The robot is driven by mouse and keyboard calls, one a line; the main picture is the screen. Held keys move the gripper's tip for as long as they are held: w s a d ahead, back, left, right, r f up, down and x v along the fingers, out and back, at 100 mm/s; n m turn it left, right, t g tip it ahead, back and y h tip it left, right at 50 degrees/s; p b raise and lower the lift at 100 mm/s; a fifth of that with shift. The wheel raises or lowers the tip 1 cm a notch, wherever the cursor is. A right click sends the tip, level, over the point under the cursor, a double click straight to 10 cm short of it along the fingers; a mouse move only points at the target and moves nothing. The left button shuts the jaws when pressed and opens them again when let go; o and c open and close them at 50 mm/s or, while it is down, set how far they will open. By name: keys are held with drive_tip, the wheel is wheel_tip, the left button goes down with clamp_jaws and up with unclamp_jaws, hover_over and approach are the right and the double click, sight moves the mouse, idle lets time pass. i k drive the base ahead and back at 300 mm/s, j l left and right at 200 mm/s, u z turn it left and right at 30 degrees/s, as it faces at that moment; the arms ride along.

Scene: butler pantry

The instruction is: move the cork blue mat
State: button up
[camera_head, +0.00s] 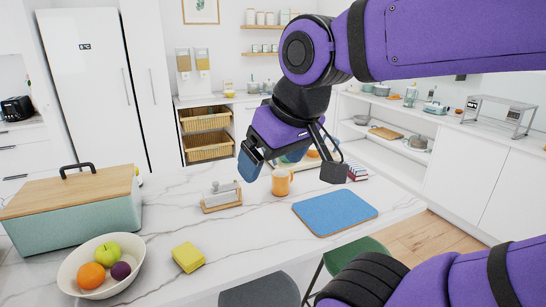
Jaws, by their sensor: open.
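The blue mat (336,212) with a tan cork edge lies flat on the white marble counter, near its right end. My gripper (291,174) is open and empty, in the air above the counter. In the picture it is above and to the left of the mat, apart from it. All of the mat's top surface shows.
An orange mug (282,182) stands behind the mat's left side. A small rack (221,197), a yellow sponge (188,257), a fruit bowl (77,265) and a teal box with a wooden lid (72,219) stand further left. Chairs (260,291) stand in front. Marble around the sponge is bare.

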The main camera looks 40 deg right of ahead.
sight(332, 213)
drive_tip(key=z, duration=1.4)
drive_tip(key=i+l+z, duration=0.1)
drive_tip(key=l, duration=0.2)
drive_tip(key=i+l+z, duration=0.1)
drive_tip(key=l, duration=0.25)
drive_tip(key=i+l+z, duration=0.15)
drive_tip(key=i+l, duration=0.15)
drive_tip(key=i, duration=0.05)
